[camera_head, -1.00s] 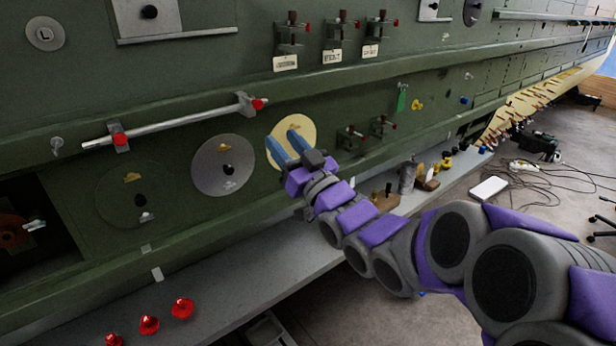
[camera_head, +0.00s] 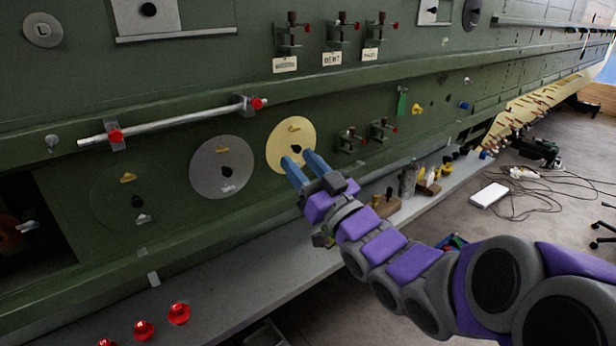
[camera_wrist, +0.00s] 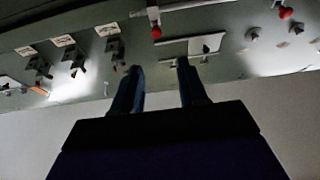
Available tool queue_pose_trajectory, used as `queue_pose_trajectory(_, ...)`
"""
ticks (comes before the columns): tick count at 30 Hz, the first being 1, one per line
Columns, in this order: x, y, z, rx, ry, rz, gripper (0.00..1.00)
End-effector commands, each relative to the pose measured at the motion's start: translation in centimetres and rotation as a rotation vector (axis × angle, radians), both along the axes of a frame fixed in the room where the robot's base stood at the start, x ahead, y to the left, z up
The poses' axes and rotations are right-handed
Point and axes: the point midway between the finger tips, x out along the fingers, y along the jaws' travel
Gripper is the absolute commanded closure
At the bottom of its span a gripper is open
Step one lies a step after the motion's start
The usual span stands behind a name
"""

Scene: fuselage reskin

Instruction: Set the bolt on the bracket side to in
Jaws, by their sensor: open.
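I cannot tell which part is the task's bolt. A long silver rod (camera_head: 185,124) runs along the green panel through a left bracket (camera_head: 115,137) and a right bracket (camera_head: 242,105), each with a red knob.
A grey disc (camera_head: 208,180) and a green disc (camera_head: 110,200) sit left of the cream one. Labelled clamps (camera_head: 335,35) line the panel above. A grey ledge (camera_head: 235,285) runs below, with red knobs (camera_head: 179,314) at left. Cables (camera_head: 540,190) lie on the floor at right.

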Motion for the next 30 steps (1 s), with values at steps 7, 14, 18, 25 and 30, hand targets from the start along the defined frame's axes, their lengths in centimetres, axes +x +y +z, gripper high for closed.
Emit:
queue_pose_trajectory(7,-1.2,-0.8,-0.7,0.0,-0.001,-0.001,0.58)
queue_pose_trajectory(14,-1.4,-0.9,-0.7,-0.001,0.001,0.001,0.58)
queue_pose_trajectory(18,-1.4,-0.9,-0.7,-0.001,0.001,0.001,0.58)
queue_pose_trajectory(25,-1.4,-0.9,-0.7,-0.001,0.001,0.001,0.58)
queue_pose_trajectory(30,-1.4,-0.8,-0.9,-0.001,0.001,0.001,0.58)
